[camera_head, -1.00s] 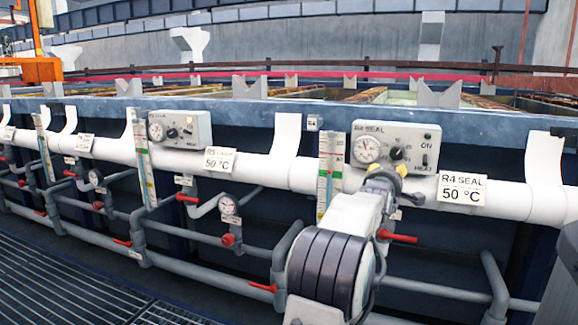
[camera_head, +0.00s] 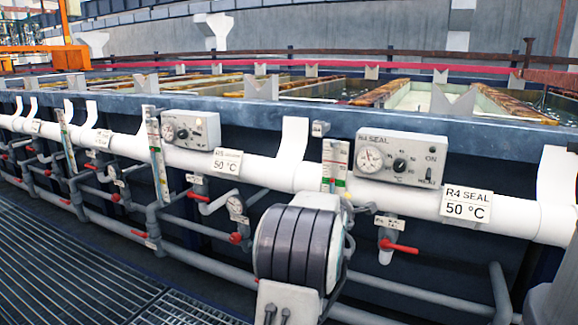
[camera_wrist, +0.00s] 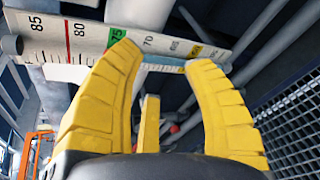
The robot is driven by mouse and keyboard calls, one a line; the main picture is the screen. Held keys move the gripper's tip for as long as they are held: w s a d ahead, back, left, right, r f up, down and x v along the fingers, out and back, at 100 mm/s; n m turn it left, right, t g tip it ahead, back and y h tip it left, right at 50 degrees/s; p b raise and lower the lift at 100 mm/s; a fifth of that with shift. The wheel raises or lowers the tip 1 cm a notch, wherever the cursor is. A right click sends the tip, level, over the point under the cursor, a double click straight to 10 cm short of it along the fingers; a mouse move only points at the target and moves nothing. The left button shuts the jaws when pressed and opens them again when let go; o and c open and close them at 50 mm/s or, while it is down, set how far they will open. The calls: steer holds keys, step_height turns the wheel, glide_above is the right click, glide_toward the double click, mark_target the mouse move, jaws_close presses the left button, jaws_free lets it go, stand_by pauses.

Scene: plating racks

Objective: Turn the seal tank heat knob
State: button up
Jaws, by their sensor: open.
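The R4 SEAL control box (camera_head: 401,160) is a pale grey box above the white pipe in the head view. It carries a round dial gauge (camera_head: 374,155), a black knob (camera_head: 400,165) right of it, and a small switch at its right end. The knob is in clear view. A slanted temperature scale (camera_wrist: 130,40) lies behind the fingertips; I cannot tell the gap. The knob is not seen in the wrist view. In the head view my arm mostly hides my gripper, below the box.
A second control box (camera_head: 191,129) with a gauge stands to the left. An R4 SEAL 50 °C sign (camera_head: 466,204) hangs on the pipe. A red-handled valve (camera_head: 398,247) sits below the box. Floor grating (camera_head: 80,265) is open at the lower left.

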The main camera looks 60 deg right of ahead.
steer(key=w+a+r+n+t+y+p, duration=0.1)
steer(key=w+a+r+n+t+p, duration=0.1)
steer(key=w+a+r+p, duration=0.3)
steer(key=w+r+t+p, duration=0.1)
steer(key=w+r+p, duration=0.2)
steer(key=w, duration=0.4)
steer(key=shift+w+a+r+n, duration=0.2)
steer(key=shift+w+r+n, duration=0.15)
steer(key=shift+r, duration=0.4)
